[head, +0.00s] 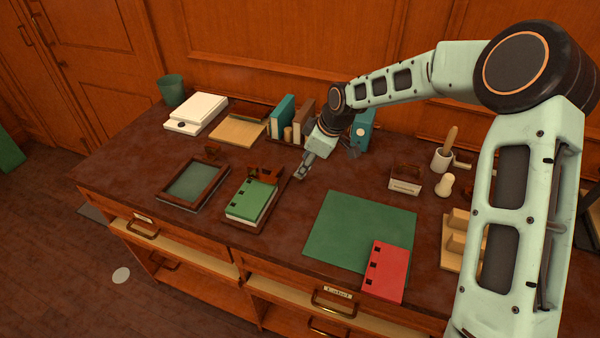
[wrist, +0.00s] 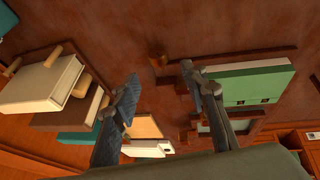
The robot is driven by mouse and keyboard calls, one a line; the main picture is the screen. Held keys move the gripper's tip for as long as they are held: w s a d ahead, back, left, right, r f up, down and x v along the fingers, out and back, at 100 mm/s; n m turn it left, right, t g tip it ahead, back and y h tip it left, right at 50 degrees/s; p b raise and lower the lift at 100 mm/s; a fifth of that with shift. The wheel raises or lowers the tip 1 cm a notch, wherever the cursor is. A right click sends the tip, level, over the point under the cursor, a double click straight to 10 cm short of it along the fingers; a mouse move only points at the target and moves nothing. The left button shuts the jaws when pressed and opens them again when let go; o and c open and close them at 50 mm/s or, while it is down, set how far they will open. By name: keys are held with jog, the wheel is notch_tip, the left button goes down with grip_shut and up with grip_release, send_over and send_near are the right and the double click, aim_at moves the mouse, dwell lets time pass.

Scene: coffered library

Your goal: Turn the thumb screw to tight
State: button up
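My gripper (head: 298,176) is low over the table, just right of a wooden holder with a green punched book (head: 247,201). In the wrist view my gripper (wrist: 159,78) has its two fingers spread wide, with nothing held between them.
Upright books (head: 282,116) stand behind my gripper, near the arm. A framed green panel (head: 193,185) lies left of the green book. A green mat (head: 352,228) with a red punched book (head: 386,270) lies to the right. A small labelled box (head: 405,181) stands beyond the mat.

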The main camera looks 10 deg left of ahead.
jog(key=x, duration=0.6)
jog(key=shift+w+a+f, duration=0.1)
jog(key=shift+f, duration=0.15)
grip_shut()
jog(key=shift+r+p, duration=0.1)
jog(key=shift+p, duration=0.35)
